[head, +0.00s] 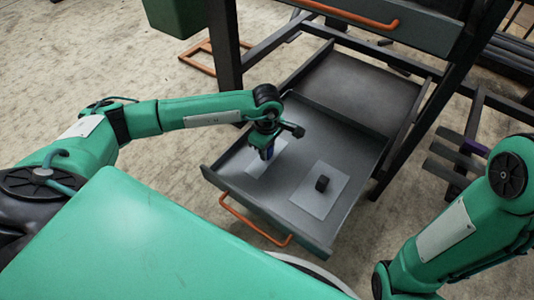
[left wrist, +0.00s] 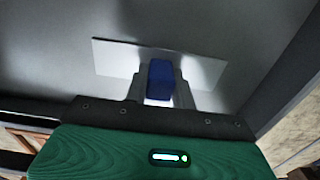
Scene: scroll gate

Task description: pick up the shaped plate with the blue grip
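The shaped plate (head: 256,163) is a thin pale sheet lying in the open grey drawer, left of the drawer's middle. It also shows in the left wrist view (left wrist: 112,58), behind the fingers. Its blue grip (left wrist: 160,78) stands up from it between my left gripper's fingers (left wrist: 160,92), which touch or nearly touch both its sides. In the head view my left gripper (head: 267,150) points down over the plate and hides part of it. The plate appears to rest on the drawer floor. My right gripper is out of view.
The drawer has raised walls and an orange front handle (head: 250,222). A closed upper drawer (head: 400,28) overhangs the back. Dark frame legs stand at both sides.

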